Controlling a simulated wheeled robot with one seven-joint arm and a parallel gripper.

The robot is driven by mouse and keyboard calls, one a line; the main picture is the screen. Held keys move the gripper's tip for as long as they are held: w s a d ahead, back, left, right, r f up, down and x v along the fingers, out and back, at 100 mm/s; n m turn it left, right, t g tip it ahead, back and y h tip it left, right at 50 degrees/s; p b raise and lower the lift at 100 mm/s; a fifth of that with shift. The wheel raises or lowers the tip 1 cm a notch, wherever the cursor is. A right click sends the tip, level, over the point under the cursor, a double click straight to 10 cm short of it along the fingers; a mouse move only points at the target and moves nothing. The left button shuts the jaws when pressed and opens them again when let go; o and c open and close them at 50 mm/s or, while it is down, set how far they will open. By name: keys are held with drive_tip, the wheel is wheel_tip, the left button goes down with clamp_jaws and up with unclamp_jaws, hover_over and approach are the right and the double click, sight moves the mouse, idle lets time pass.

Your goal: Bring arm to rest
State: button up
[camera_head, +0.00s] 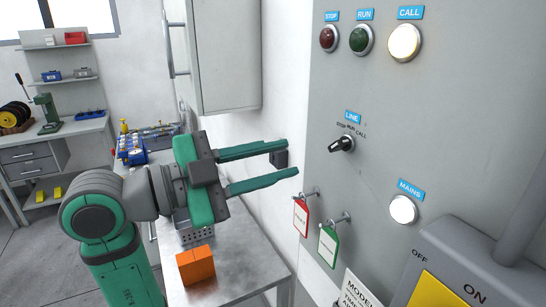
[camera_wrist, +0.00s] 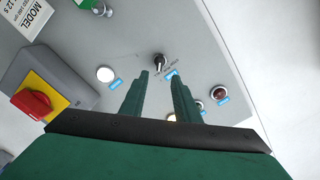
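My gripper (camera_head: 292,158) is open and empty, its two green fingers pointing right toward the grey panel. In the wrist view the fingers (camera_wrist: 158,82) stand apart with the panel beyond them. The black LINE switch knob (camera_head: 342,144) is on the panel, to the right of the fingertips and apart from them in the head view. It also shows just past the fingertips in the wrist view (camera_wrist: 160,60). The knob is slanted, its narrow end up and right. My arm (camera_head: 150,190) is stretched out over the bench.
The CALL lamp (camera_head: 404,43) and MAINS lamp (camera_head: 403,209) glow white. The STOP (camera_head: 329,38) and RUN (camera_head: 361,40) lamps look dark. A red tag (camera_head: 301,217) and green tag (camera_head: 327,246) hang below the gripper. An orange block (camera_head: 196,265) sits on the metal bench (camera_head: 250,262).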

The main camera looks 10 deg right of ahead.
drive_tip(key=w+a+f+n+t+y, duration=0.1)
drive_tip(key=w+f+n+t+y, duration=0.1)
drive_tip(key=w+f+n+t, duration=0.45)
drive_tip(key=w+a+f+n+t+y, duration=0.1)
drive_tip(key=w+f+n+t, duration=0.15)
drive_tip(key=f+n, duration=0.8)
drive_tip(key=s+a+f+n+t+y, duration=0.1)
drive_tip(key=s+f+n+y, duration=0.2)
drive_tip(key=f, duration=0.9)
drive_tip(key=s+a+f+n+t+y, duration=0.15)
drive_tip(key=f+y, duration=0.35)
drive_tip(key=f, duration=0.7)
drive_tip(key=s+a+f+n+g+y, duration=0.2)
drive_tip(key=s+f+n+y, duration=0.25)
drive_tip(key=s+f, duration=1)
drive_tip(key=s+r+m+y, duration=0.1)
drive_tip(key=s+r+m, duration=0.1)
drive_tip(key=s, duration=1.9)
drive_tip(key=shift+s+d+r+m, duration=0.2)
drive_tip(key=shift+s+r+m, duration=0.1)
drive_tip(key=shift+m, duration=0.1)
drive_tip(key=shift+y, duration=0.25)
